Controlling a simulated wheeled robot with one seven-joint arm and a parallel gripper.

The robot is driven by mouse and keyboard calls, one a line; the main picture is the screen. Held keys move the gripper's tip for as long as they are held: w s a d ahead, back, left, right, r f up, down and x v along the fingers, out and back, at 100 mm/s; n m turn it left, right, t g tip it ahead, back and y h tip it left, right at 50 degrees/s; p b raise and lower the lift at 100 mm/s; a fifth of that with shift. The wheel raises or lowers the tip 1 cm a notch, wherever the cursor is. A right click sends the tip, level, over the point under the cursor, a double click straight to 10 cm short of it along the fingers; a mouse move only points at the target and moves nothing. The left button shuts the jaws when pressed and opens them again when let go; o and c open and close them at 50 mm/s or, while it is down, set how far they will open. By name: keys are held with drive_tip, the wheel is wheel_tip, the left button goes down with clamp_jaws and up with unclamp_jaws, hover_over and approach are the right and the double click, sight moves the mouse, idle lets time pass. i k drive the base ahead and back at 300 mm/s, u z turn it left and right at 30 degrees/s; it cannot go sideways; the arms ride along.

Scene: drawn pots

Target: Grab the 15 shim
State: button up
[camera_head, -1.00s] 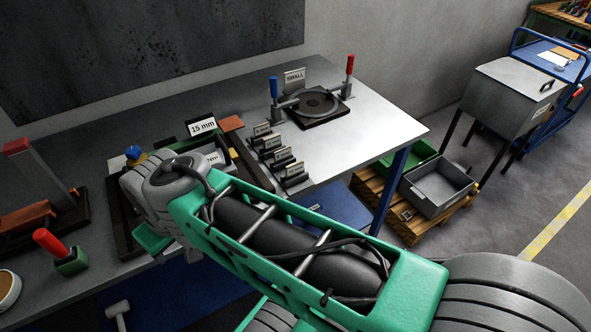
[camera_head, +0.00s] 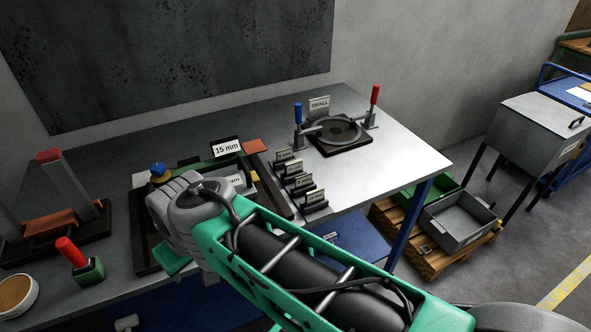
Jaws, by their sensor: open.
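A white sign reading "15 mm" (camera_head: 227,147) stands at the back of a dark tray (camera_head: 141,232) on the grey workbench. A second label (camera_head: 237,180), only partly readable and ending in "mm", shows just in front of it. No shim can be clearly picked out; my arm covers much of the tray. A blue and yellow piece (camera_head: 158,172) shows at the tray's left side. My grey wrist and green arm link lie over the tray's front and middle.
Small labelled stands (camera_head: 305,187) line the tray's right. A round fixture (camera_head: 340,133) with a "SMALL" sign and red and blue handles sits further back. A red-handled tool (camera_head: 72,252) and a dark fixture (camera_head: 92,238) stand left. The bench's right end is clear.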

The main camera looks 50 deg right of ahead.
sight(296, 167)
drive_tip(key=k, duration=0.5)
drive_tip(key=z, duration=0.75)
drive_tip(key=i, duration=0.45)
drive_tip(key=z, duration=1.85)
drive_tip(key=i, duration=0.65)
drive_tip(key=u, duration=3.95)
